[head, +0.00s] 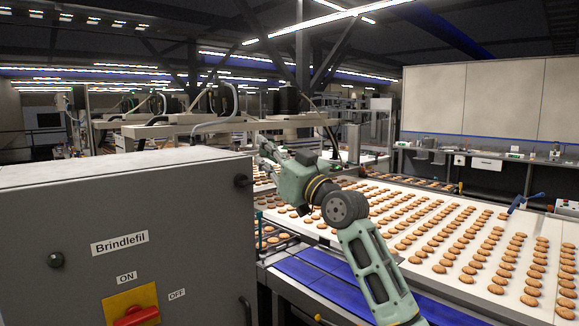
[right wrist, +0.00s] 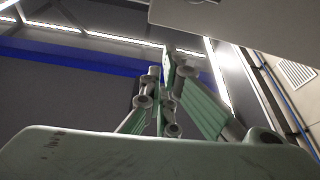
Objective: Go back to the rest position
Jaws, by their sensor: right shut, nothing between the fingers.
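My right arm reaches in from the lower right in the head view. Its gripper (head: 267,150) points up and left, beside the upper right corner of the grey cabinet, and looks small and partly hidden by the wrist. In the right wrist view the green fingers of this gripper (right wrist: 168,62) are together with nothing between them. They point up toward the dark ceiling and a blue beam. My left gripper is not in view.
The grey cabinet (head: 60,215) with a red switch (head: 137,316) fills the left front. A wide white conveyor (head: 425,285) with rows of biscuits runs behind and right of my arm. A blue strip (head: 325,283) lies below. White panels (head: 480,95) stand at the back right.

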